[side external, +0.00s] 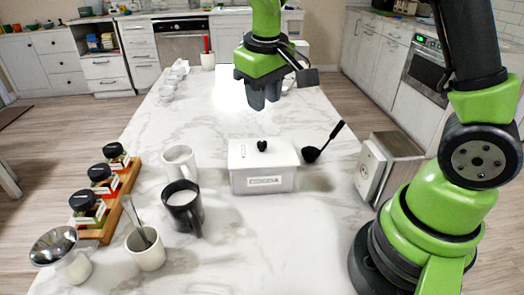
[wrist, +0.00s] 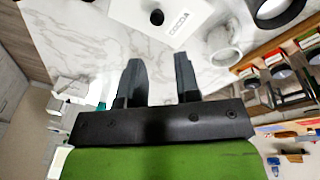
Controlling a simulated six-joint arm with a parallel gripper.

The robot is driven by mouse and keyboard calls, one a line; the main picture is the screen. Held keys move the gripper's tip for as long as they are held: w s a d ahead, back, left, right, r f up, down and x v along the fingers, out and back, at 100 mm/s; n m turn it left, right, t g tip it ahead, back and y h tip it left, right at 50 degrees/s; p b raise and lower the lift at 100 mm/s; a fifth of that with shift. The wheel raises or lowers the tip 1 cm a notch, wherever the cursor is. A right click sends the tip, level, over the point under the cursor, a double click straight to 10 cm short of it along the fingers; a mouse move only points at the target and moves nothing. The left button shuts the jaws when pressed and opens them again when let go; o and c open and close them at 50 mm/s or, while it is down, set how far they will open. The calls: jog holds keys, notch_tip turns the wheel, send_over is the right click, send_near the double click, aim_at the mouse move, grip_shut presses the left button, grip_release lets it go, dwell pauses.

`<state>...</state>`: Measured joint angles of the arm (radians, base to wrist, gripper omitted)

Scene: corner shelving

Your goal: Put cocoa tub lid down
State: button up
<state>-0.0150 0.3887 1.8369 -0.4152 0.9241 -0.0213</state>
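The cocoa tub (side external: 263,181) is a white box with a COCOA label, standing on the marble counter in the side view. Its white lid (side external: 242,152) with a black knob (side external: 262,146) sits on top and looks level. My gripper (side external: 258,102) is above and beyond the tub, apart from it, fingers pointing down. In the wrist view, the two dark fingers (wrist: 158,66) are spread with nothing between them. The tub's label (wrist: 180,24) and the knob (wrist: 157,17) show at the top edge there, beyond the fingertips.
A black ladle (side external: 312,154) lies right of the tub. A white mug (side external: 180,162), a black mug (side external: 185,212) and a cup with a spoon (side external: 146,252) stand left. A spice rack (side external: 122,205) is farther left. A metal-sided box (side external: 392,160) stands right.

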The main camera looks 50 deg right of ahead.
aim_at(261, 142)
jog(key=f, duration=0.4)
jog(key=w+d+f, duration=0.1)
jog(key=f, duration=0.3)
jog(key=w+d+f, duration=0.1)
jog(key=f, duration=0.3)
jog(key=shift+w, duration=0.1)
grip_shut()
